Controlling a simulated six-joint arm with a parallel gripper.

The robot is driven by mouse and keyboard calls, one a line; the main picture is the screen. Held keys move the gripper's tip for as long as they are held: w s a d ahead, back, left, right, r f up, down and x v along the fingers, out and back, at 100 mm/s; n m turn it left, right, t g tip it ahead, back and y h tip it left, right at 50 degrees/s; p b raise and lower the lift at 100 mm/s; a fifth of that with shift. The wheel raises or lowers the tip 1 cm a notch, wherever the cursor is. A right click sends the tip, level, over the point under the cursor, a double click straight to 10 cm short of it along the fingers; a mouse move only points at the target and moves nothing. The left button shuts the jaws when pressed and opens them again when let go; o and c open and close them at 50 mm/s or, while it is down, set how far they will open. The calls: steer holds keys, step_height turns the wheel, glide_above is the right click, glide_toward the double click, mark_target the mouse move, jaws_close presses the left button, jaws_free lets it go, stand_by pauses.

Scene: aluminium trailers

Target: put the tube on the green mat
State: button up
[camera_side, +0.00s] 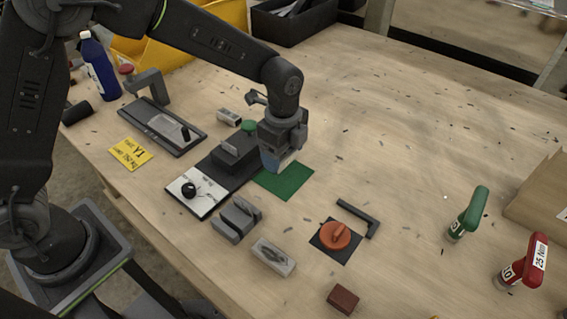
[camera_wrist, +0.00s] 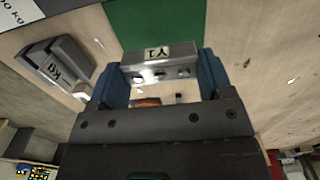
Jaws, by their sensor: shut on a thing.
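My gripper (camera_side: 275,160) is over the left edge of the green mat (camera_side: 287,183) in the side view. In the wrist view its two blue fingers (camera_wrist: 160,78) are shut on a short silver metal piece marked "Y1", which I take as the tube (camera_wrist: 160,56). Holes show in its near face. The green mat (camera_wrist: 157,22) lies just beyond the tube in the wrist view.
A black fixture (camera_side: 218,168) with a white plate (camera_side: 195,192) stands left of the mat. A grey notched block (camera_side: 237,220), a silver block (camera_side: 273,257) and an orange knob (camera_side: 336,235) are nearer the camera. Open table lies right of the mat.

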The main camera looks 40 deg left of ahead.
mark_target(284, 175)
steer(key=shift+f, duration=2)
steer(key=o, duration=1)
steer(key=shift+f, duration=0.15)
